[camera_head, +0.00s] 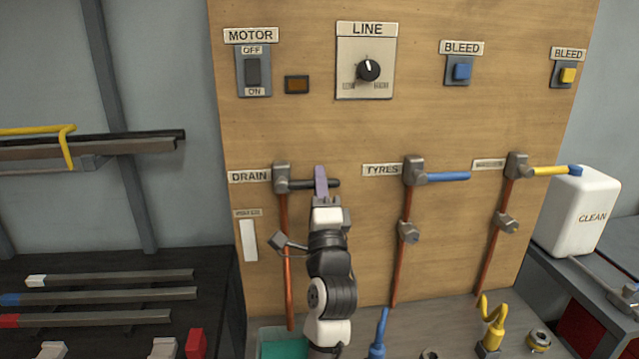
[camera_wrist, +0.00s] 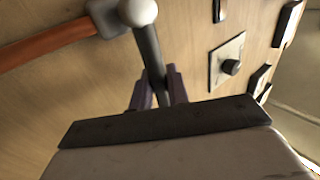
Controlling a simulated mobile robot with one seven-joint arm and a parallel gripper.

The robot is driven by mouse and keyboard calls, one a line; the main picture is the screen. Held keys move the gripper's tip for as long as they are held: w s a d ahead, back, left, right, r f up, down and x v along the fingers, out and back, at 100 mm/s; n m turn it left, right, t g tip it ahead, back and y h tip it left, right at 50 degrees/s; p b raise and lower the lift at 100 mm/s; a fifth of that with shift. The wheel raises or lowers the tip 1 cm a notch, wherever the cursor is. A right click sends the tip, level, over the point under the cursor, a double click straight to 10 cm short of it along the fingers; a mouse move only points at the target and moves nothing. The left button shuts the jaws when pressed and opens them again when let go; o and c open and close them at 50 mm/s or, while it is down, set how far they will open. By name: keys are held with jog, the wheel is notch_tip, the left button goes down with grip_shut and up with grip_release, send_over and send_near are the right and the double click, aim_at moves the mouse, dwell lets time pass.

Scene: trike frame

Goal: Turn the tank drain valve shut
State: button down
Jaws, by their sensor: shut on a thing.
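The drain valve (camera_head: 281,178) is on the wooden board beside the DRAIN label (camera_head: 250,177), at the top of a copper pipe. Its black lever handle (camera_head: 299,185) points right, roughly level, across the pipe. My gripper (camera_head: 321,182) has its purple fingers on the outer half of this handle. In the wrist view the dark handle (camera_wrist: 148,50) runs from the grey valve hub (camera_wrist: 138,12) down between my two fingers, and my gripper (camera_wrist: 158,88) is shut on it. The held stretch of the handle is partly hidden by the fingers.
The TYRES valve (camera_head: 415,170) with a blue handle and another valve (camera_head: 517,165) with a yellow handle are to the right. The motor switch (camera_head: 253,71), line dial (camera_head: 368,70) and bleed buttons are above. A green-filled container (camera_head: 266,331) stands below. A white CLEAN tank (camera_head: 583,208) is far right.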

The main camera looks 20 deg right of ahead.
jog(key=c, duration=1.4)
grip_release()
jog(key=shift+d, duration=0.1)
jog(key=b+v, duration=0.5)
jog(key=v, duration=0.8)
jog(key=shift+s+f, duration=0.2)
jog(key=shift+s, duration=0.15)
